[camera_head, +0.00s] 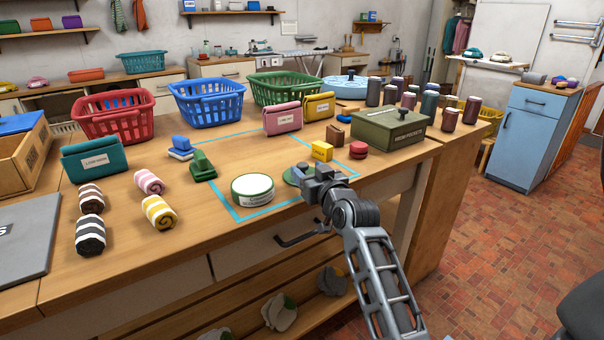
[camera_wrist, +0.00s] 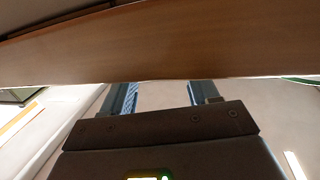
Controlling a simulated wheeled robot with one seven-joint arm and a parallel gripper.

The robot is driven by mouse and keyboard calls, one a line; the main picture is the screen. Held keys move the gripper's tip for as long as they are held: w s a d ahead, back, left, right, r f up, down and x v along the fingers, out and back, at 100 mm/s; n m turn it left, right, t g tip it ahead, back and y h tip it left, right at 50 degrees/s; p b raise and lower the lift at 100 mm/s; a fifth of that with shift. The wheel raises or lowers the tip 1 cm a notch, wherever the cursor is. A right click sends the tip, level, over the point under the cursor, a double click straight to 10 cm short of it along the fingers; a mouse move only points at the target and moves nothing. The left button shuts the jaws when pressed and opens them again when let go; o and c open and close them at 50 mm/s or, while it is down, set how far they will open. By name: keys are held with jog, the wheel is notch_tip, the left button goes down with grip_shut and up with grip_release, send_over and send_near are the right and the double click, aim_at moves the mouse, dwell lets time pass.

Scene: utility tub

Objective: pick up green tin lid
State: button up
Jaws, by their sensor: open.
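The green tin lid (camera_head: 290,176) appears as a flat green disc near the table's front edge, inside the blue taped outline. My gripper covers its right part. A round tin (camera_head: 252,189) with a white top and green rim stands just left of it. My gripper (camera_head: 304,175) is open at the lid's right side, low over the table; I cannot tell whether it touches the lid. In the wrist view the two fingers (camera_wrist: 163,92) stand apart with nothing seen between them. A thin green sliver shows at that view's right edge; I cannot tell what it is.
Behind the lid are a yellow block (camera_head: 322,151), a red round item (camera_head: 358,150) and a green box (camera_head: 390,128). Green blocks (camera_head: 203,168) and rolled cloths (camera_head: 158,212) lie left. A drawer handle (camera_head: 296,238) juts out below the table edge. A wooden band (camera_wrist: 160,45) crosses the wrist view.

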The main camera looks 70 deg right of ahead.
aim_at(305, 168)
jog(key=shift+x, duration=2)
jog(key=shift+a, duration=0.1)
jog(key=shift+c, duration=0.2)
jog(key=c, duration=1)
